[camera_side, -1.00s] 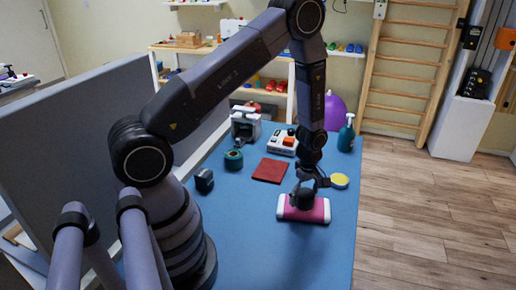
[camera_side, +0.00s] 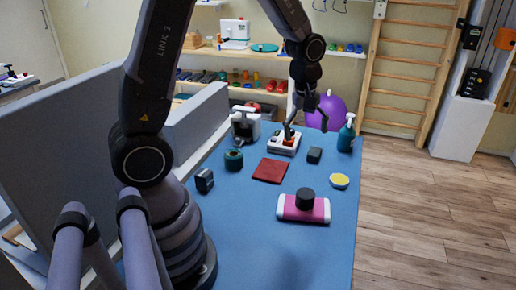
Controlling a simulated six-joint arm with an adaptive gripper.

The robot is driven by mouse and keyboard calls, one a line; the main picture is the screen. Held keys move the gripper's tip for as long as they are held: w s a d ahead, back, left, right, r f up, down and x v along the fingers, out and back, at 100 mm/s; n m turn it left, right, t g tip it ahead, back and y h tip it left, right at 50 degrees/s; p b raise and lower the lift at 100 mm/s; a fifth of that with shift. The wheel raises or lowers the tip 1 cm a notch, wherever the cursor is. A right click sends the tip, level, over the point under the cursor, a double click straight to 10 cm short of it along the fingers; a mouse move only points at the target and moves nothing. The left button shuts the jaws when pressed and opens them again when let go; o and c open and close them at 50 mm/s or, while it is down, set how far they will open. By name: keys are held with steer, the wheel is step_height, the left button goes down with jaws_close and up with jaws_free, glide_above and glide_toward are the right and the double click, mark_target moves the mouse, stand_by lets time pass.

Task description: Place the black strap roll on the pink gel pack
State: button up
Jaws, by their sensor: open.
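The black strap roll (camera_side: 305,198) stands on top of the pink gel pack (camera_side: 318,213), near its middle and toward its back edge. The pack is pink with white ends and lies on the blue table top. My gripper (camera_side: 307,124) is open and empty, raised well above and behind the roll, apart from it. Its fingers show in front of the white device and the purple ball.
On the blue table (camera_side: 260,250) are a red pad (camera_side: 270,170), a green roll (camera_side: 233,159), dark boxes (camera_side: 204,181) (camera_side: 314,155), a yellow disc (camera_side: 339,181), a white device (camera_side: 284,147) and a teal bottle (camera_side: 346,135). The table's front is clear.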

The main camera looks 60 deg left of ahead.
steer(key=s+d+r+m+t, duration=0.1)
steer(key=s+r+m+t, duration=0.1)
steer(key=s+r+m, duration=0.5)
steer(key=s+d+r+m+t, duration=0.1)
steer(key=s+r+m+t, duration=0.1)
steer(key=s+r+m, duration=0.6)
steer(key=s, duration=0.5)
steer(key=shift+d+r, duration=0.25)
steer(key=shift+d, duration=0.05)
